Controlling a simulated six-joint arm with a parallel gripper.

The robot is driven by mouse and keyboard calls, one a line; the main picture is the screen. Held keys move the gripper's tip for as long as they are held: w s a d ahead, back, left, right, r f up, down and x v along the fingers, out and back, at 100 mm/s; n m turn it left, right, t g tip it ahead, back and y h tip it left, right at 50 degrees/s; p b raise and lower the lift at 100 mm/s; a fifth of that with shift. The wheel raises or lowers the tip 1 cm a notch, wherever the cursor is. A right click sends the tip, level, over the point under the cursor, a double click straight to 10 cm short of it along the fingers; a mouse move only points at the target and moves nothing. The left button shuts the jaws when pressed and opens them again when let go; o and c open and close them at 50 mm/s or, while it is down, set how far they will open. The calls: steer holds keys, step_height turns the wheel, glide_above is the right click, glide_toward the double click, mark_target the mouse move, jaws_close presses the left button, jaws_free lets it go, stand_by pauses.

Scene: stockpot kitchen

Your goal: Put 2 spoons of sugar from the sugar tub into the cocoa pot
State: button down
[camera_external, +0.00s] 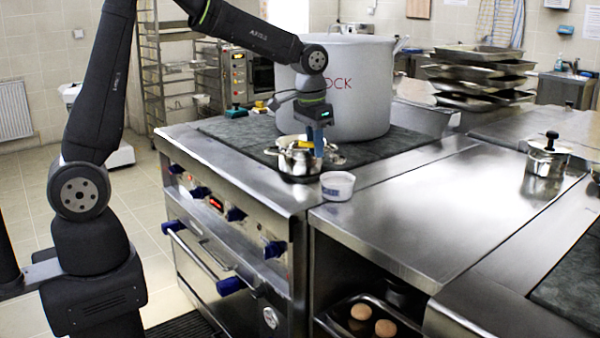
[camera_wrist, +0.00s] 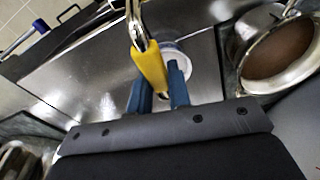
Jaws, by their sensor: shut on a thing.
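My gripper (camera_external: 319,150) points down beside the cocoa pot and is shut on a spoon. In the wrist view the spoon's yellow handle (camera_wrist: 150,68) lies between the blue fingers (camera_wrist: 160,92), and its metal part runs out at the top edge, so its bowl is not seen there. The cocoa pot (camera_external: 289,160) is a small shiny metal pot on the dark cooktop; brown contents show inside it in the wrist view (camera_wrist: 278,50). The white sugar tub (camera_external: 338,187) stands in front of the gripper, right of the pot; it is partly hidden behind the spoon and fingers in the wrist view (camera_wrist: 176,52).
A large stockpot (camera_external: 362,90) stands close behind the gripper. Stacked trays (camera_external: 478,72) and a lidded pot (camera_external: 547,158) stand to the right. The steel counter (camera_external: 440,205) between is clear. A tray with buns (camera_external: 362,312) sits on the shelf below.

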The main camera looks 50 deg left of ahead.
steer(key=shift+f, duration=3.75)
steer(key=shift+w, duration=0.2)
steer(key=shift+w, duration=0.35)
steer(key=shift+r, duration=0.15)
